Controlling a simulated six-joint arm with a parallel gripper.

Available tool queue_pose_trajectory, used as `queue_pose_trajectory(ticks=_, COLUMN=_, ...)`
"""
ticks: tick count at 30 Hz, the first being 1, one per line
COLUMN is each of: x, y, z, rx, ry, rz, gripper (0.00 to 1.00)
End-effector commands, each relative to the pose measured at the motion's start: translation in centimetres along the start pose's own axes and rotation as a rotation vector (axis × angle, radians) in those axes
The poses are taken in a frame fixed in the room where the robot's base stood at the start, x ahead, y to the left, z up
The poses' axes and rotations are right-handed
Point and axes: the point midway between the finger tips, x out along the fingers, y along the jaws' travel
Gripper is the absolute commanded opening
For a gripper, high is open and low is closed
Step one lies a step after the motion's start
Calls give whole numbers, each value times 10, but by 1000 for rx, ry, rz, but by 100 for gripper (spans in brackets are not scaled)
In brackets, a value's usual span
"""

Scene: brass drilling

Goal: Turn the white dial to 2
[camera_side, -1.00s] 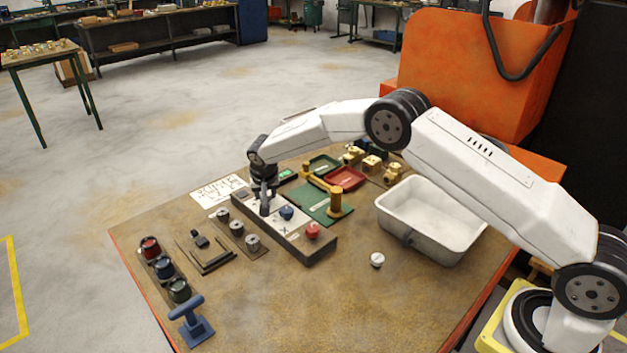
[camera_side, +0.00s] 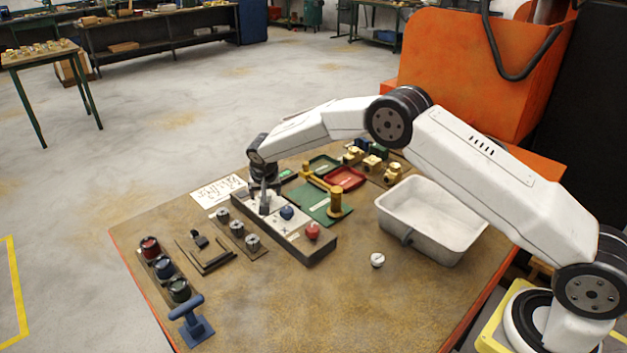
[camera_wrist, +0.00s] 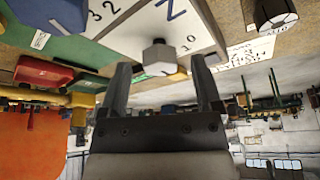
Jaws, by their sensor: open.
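The white dial (camera_wrist: 158,57) shows in the wrist view as a pale, faceted knob on a white panel face marked Z, with the numbers 3, 2, 1 and 0 around it. I cannot make out which number it points to. My gripper (camera_wrist: 161,72) is open, its two dark fingers on either side of the dial with gaps between. In the side view my gripper (camera_side: 264,192) points down over the far left end of the dial panel (camera_side: 295,240) and largely hides the white dial.
A blue dial (camera_side: 287,212) and a red dial (camera_side: 313,231) sit along the same panel. A green mat with a brass post (camera_side: 336,202) lies behind it, and a white bin (camera_side: 430,250) stands to the right. A small white round piece (camera_side: 377,260) lies in front.

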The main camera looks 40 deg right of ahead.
Motion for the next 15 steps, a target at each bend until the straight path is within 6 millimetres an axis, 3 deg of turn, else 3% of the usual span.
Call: queue_pose_trajectory(ticks=15, x=-52, y=0, z=0, rx=-1, ry=0, rz=0, gripper=82)
